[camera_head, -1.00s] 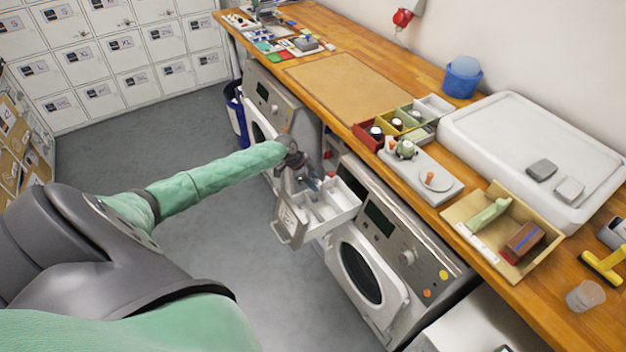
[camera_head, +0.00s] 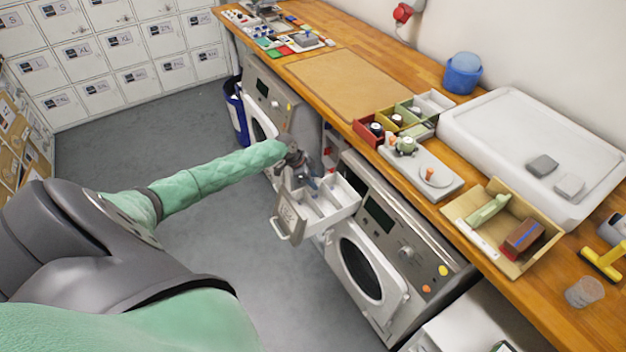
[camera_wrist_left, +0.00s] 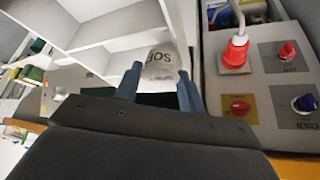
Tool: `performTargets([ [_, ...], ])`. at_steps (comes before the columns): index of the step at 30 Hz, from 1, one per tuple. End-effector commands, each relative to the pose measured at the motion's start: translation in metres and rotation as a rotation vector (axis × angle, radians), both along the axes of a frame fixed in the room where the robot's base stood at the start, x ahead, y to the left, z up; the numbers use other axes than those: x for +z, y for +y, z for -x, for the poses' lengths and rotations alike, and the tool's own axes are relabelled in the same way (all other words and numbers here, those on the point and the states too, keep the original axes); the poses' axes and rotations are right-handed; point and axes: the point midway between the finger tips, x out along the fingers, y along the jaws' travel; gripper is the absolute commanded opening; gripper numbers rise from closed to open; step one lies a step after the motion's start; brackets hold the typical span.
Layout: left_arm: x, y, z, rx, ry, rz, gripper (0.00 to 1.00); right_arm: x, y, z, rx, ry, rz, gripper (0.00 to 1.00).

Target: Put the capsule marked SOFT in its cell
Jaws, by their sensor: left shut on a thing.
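My left gripper (camera_head: 309,183) is over the left part of an open white drawer (camera_head: 345,213) that is split into cells by low walls. In the left wrist view its blue fingers (camera_wrist_left: 160,82) are shut on a pale capsule (camera_wrist_left: 162,62), whose visible letters read SOF. White walls and cells (camera_wrist_left: 105,45) show behind and to the left of the capsule there. The capsule appears above the cells; whether it touches any wall is unclear. In the head view the wrist and fingers largely hide the capsule. My right gripper is out of view.
The drawer juts from a washing machine (camera_head: 400,235) below the wooden counter (camera_head: 335,50). A control panel with red and blue knobs (camera_wrist_left: 265,75) lies right of the gripper in the wrist view. The floor left of the drawer is clear.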

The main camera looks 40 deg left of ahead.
Motion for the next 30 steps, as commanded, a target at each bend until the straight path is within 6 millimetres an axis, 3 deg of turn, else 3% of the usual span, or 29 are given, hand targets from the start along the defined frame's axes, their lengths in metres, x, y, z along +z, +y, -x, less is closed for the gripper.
performTargets([
  [14,-0.0052,0.0,0.0,0.0,0.0,0.0,0.18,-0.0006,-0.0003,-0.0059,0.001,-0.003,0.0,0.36],
  [15,-0.0045,0.0,0.0,0.0,0.0,0.0,0.48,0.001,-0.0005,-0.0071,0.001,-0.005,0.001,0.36],
  [17,-0.0045,0.0,0.0,0.0,0.0,0.0,0.6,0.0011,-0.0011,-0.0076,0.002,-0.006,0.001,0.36],
  [30,-0.0017,0.0001,0.0,0.0,0.0,0.0,0.62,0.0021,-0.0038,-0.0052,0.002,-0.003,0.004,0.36],
])
